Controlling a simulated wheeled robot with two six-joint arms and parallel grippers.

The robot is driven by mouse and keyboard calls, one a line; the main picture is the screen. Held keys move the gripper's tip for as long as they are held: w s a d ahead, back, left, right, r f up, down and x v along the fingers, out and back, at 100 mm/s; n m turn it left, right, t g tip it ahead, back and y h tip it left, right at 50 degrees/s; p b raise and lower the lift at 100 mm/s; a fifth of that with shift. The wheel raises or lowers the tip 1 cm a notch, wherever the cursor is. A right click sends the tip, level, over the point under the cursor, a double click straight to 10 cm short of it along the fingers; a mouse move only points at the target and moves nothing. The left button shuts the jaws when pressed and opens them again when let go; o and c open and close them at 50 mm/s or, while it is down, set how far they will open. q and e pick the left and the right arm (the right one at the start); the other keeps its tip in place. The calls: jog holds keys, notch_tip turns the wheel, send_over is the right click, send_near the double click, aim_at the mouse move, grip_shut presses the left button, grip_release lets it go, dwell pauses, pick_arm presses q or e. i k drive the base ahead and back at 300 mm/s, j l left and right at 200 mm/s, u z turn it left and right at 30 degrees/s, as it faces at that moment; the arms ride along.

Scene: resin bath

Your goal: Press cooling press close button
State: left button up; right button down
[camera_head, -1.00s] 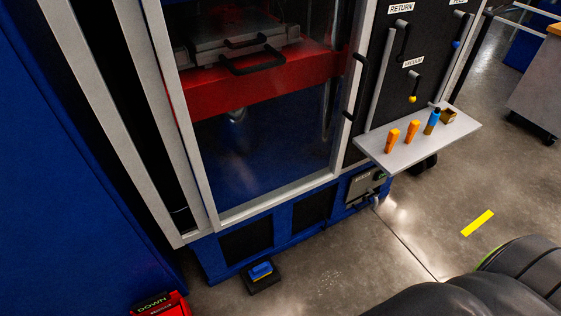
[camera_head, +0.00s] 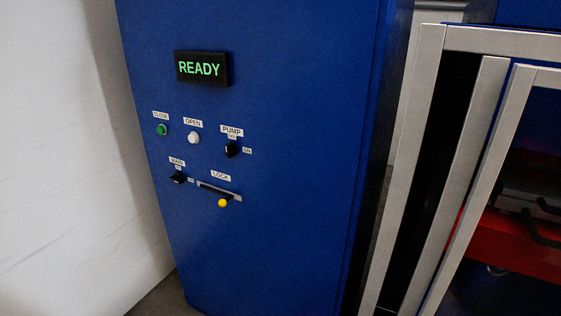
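The close button (camera_head: 161,130) is a small green round button under a "CLOSE" label, at the upper left of the controls on a blue cabinet (camera_head: 290,150). A white open button (camera_head: 193,138) sits just to its right. A black display (camera_head: 201,68) above them reads "READY" in green. Neither of my grippers shows in the head view, so where they are relative to the button is not visible.
A black pump switch (camera_head: 231,150), a black main switch (camera_head: 178,177) and a lock lever with a yellow knob (camera_head: 223,202) share the panel. A pale wall (camera_head: 60,150) stands close at left. A silver-framed enclosure (camera_head: 430,130) with a red press part (camera_head: 505,242) stands at right.

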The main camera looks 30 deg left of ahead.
aim_at(160, 130)
jog(key=u, duration=1.8)
